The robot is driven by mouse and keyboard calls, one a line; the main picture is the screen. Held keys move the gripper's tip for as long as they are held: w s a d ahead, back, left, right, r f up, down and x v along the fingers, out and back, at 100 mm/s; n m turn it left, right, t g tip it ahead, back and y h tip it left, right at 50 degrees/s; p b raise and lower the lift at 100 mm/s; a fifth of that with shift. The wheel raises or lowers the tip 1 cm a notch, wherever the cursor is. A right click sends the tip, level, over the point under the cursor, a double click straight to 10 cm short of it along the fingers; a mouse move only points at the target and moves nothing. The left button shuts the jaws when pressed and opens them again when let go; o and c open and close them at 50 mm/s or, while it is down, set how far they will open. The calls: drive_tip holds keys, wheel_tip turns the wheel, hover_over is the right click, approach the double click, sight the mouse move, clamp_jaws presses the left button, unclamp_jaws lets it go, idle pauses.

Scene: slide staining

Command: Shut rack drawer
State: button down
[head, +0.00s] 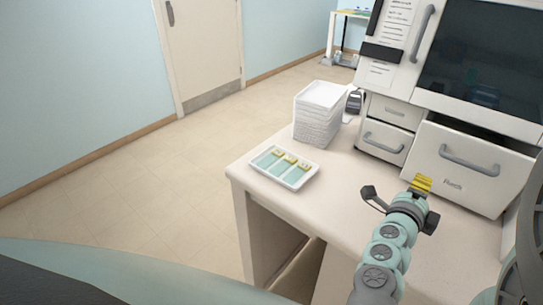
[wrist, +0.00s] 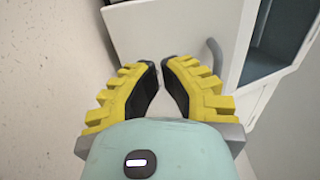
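My gripper (head: 422,183) has yellow ribbed fingers and is in front of the drawer's lower left part. In the wrist view, the fingertips (wrist: 159,62) are close together with nothing between them. The drawer front (wrist: 170,28) is ahead of them, with the handle (wrist: 216,62) to their right. Whether the tips touch the drawer is unclear.
A tray of slides (head: 285,167) lies on the bench (head: 332,188) to the left. A stack of white trays (head: 319,112) stands behind it. Smaller drawers (head: 385,138) are left of the rack drawer. The bench between the slide tray and my gripper is clear.

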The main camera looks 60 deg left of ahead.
sight(429, 169)
drive_tip(key=shift+p+x, duration=0.6)
drive_tip(key=shift+x, duration=2.75)
drive_tip(key=shift+w+f+b, duration=0.2)
drive_tip(key=shift+w+b, duration=0.1)
drive_tip(key=shift+b, duration=0.05)
drive_tip(key=b+x, duration=0.2)
drive_tip(key=x, duration=0.2)
drive_tip(key=shift+w+b, duration=0.25)
drive_tip(key=shift+b, duration=0.1)
drive_tip(key=shift+s, duration=0.1)
drive_tip(key=shift+s, duration=0.1)
